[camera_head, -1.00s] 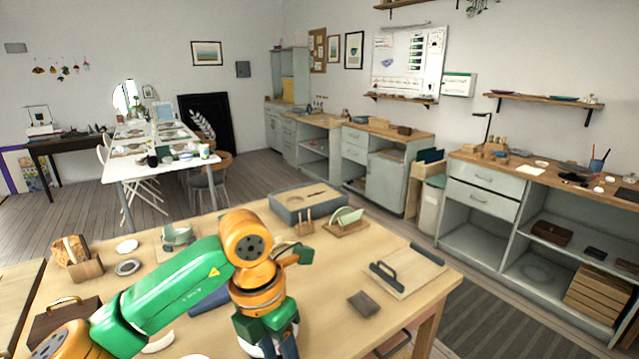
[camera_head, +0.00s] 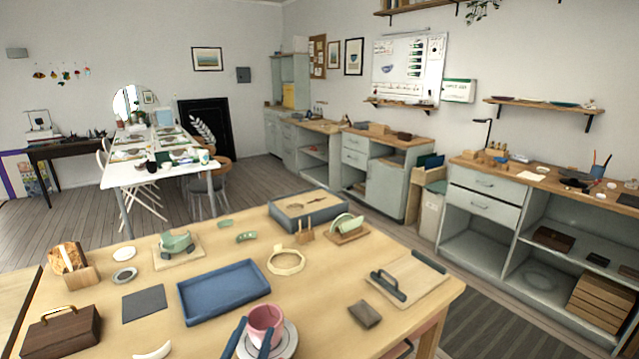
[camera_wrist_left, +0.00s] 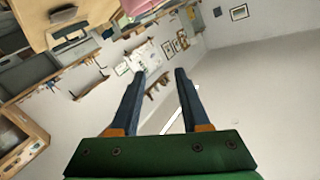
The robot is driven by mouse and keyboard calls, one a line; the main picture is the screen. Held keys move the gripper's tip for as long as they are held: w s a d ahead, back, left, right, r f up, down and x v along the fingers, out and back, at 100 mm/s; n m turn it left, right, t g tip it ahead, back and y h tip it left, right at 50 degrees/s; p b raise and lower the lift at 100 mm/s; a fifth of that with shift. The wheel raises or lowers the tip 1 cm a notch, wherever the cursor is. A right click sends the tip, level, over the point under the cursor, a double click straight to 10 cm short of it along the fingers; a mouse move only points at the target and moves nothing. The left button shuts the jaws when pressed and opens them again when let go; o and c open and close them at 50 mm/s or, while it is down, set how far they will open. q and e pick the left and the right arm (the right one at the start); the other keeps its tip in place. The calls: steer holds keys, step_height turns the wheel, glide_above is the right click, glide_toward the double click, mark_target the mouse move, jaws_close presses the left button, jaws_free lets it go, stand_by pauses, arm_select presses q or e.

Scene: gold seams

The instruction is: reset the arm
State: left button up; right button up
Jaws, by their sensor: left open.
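My left gripper (camera_head: 258,328) shows at the bottom edge of the head view, only its two dark blue fingers in sight. In the left wrist view the gripper (camera_wrist_left: 159,74) is open, its fingers apart with nothing between them. It points toward the room and the far wall, not down at the table. A pink cup (camera_head: 266,315) stands on a pale round disc (camera_head: 286,343) behind the fingers in the head view; I cannot tell whether they touch it. A pink patch also shows at the top of the left wrist view. My right gripper is in neither view.
The wooden table (camera_head: 330,320) holds a blue tray (camera_head: 185,302), a cream ring (camera_head: 286,262), a grey-blue box (camera_head: 285,212), a clipboard-like board with a dark handle (camera_head: 415,285) and a brown case (camera_head: 62,335). Some tabletop right of the cup is bare.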

arm_select(q)
steer(key=s+a+f+n+g+y, duration=0.1)
steer(key=s+a+f+n+g, duration=0.15)
steer(key=s+f+g, duration=0.65)
steer(key=s+a+f+n+g+y, duration=0.1)
steer(key=s+a+f+g, duration=0.25)
steer(key=s+f, duration=0.85)
steer(key=s+f+g, duration=0.1)
steer(key=s+f, duration=0.2)
steer(key=f, duration=0.6)
steer(key=s+f+g, duration=0.2)
steer(key=f, duration=0.7)
steer(key=s+a+f, duration=0.1)
steer(key=s+f, duration=0.7)
steer(key=s, duration=0.3)
steer(key=shift+a+g, duration=0.25)
steer(key=shift+g, duration=0.1)
